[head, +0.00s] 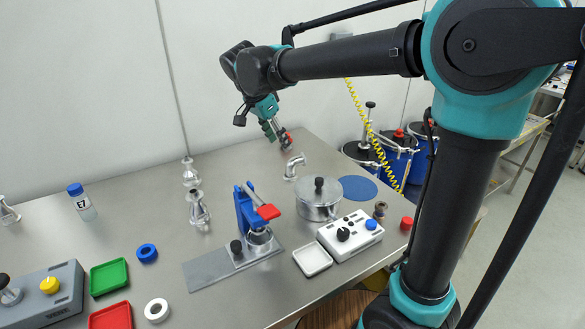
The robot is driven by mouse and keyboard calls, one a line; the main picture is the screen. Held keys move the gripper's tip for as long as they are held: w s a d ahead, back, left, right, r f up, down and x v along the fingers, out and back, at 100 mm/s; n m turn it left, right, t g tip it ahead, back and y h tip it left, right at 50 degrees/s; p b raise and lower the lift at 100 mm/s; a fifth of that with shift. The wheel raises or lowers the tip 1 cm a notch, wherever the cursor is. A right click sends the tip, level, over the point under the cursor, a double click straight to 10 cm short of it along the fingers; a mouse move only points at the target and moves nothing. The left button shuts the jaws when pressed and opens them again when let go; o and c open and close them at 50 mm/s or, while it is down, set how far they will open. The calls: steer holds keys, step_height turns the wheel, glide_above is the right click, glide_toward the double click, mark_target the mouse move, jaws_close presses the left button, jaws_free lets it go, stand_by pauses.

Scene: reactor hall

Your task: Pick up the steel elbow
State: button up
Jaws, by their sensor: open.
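The steel elbow (293,166) is a shiny bent pipe piece with flanged ends. It stands on the steel bench just behind the lidded pot, in the head view. My gripper (280,136) is above the far part of the bench, a little behind and left of the elbow, and apart from it. It is open, and nothing shows between its fingers. A small red part shows at its fingertips; I cannot tell if it belongs to the gripper.
A steel pot (318,208) stands close in front of the elbow. A blue disc (359,188) lies to its right. A blue press (246,210), a control box (349,236) and metal fittings (198,208) stand nearby.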

mark_target(288, 162)
steer(key=x, duration=0.6)
steer(key=shift+f, duration=0.2)
steer(key=shift+s+x, duration=0.2)
steer(key=shift+x, duration=2.5)
steer(key=shift+d, duration=0.1)
jaws_close()
